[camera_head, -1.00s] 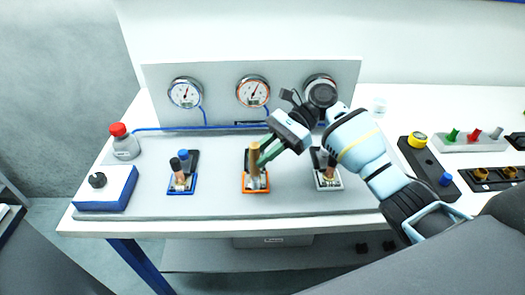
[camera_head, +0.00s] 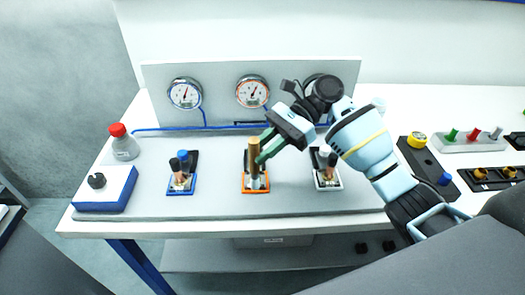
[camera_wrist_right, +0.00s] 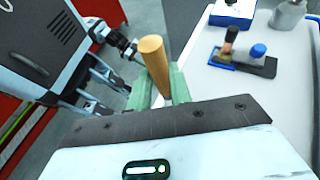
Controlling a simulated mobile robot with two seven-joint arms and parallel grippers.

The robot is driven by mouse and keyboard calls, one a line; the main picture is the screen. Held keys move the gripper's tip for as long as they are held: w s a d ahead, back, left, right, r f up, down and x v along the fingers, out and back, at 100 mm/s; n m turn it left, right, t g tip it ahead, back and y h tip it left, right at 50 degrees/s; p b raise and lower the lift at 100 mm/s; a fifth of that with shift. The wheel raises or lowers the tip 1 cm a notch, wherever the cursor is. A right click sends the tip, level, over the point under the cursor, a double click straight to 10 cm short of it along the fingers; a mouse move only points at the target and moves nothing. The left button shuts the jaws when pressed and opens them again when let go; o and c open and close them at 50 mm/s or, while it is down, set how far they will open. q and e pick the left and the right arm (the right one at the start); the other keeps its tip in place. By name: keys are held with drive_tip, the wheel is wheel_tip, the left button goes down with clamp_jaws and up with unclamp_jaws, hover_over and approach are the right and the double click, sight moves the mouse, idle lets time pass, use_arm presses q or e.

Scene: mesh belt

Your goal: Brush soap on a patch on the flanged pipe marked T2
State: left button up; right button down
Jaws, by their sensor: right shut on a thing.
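My right gripper (camera_head: 258,152) is shut on a brush with a wooden handle (camera_head: 254,155), held upright over the middle station. The handle also shows between the green fingers in the right wrist view (camera_wrist_right: 154,60). The brush's lower end is at the orange-edged plate (camera_head: 257,188); whether it touches the pipe there is hard to tell. Similar stations stand on a blue-edged plate (camera_head: 181,186) to the left and a white-edged plate (camera_head: 328,183) to the right. The T2 marking is not readable on any of them. My left gripper is not in view.
Gauges (camera_head: 253,91) stand on a panel behind the stations, one partly hidden by my right wrist. A red-capped bottle (camera_head: 124,145) and a blue box with a black knob (camera_head: 105,187) are at the left. Small fittings (camera_head: 472,134) lie at the right. The grey board's front is bare.

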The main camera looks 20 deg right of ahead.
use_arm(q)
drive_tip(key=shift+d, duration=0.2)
use_arm(e)
drive_tip(key=shift+s+a+r, duration=0.1)
drive_tip(key=shift+s+r, duration=0.3)
drive_tip(key=shift+r, duration=0.35)
drive_tip(key=shift+s+a+r, duration=0.1)
drive_tip(key=shift+s+r, duration=0.25)
drive_tip(key=shift+r, duration=0.4)
